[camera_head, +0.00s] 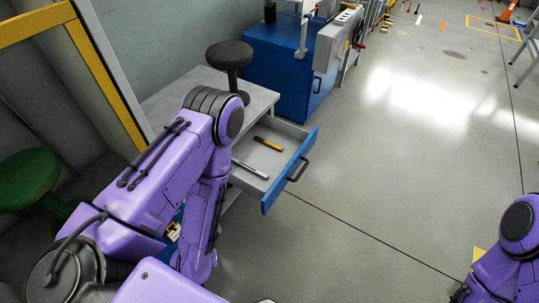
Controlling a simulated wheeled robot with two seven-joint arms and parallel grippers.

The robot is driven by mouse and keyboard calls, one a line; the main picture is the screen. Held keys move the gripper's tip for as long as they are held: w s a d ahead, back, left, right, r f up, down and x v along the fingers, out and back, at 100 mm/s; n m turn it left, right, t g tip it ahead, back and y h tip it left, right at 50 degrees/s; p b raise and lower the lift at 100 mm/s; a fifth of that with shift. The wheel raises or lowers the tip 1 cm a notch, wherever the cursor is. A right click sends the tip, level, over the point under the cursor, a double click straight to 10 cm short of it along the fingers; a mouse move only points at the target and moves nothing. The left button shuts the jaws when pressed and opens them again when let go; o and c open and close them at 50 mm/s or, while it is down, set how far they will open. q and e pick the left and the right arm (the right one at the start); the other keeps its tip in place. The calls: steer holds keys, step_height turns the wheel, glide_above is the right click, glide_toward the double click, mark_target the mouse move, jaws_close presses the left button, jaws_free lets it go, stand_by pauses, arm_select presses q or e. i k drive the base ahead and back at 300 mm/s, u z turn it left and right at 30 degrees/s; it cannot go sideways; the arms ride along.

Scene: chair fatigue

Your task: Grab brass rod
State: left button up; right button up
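A brass-coloured rod (268,144) lies in the open drawer (307,153), towards its far side. A silver rod (250,169) lies nearer in the same drawer, apart from the brass one. My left arm is bent beside the drawer on its left and covers part of the bench and the drawer's left end. My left gripper is not visible. My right arm shows only in part at the lower right corner, far from the drawer, and its gripper is not visible.
The drawer has a blue front with a dark handle and juts out from a grey-topped bench (262,103). A dark round-topped object (228,55) stands on the bench. A blue cabinet (280,75) stands behind. A green stool (28,178) is at left. Floor right of the drawer is clear.

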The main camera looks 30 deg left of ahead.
mark_target(278, 149)
steer(key=z, duration=1.55)
steer(key=i, duration=1.15)
steer(key=u, duration=3.3)
steer(key=i, duration=0.5)
steer(key=u, duration=0.05)
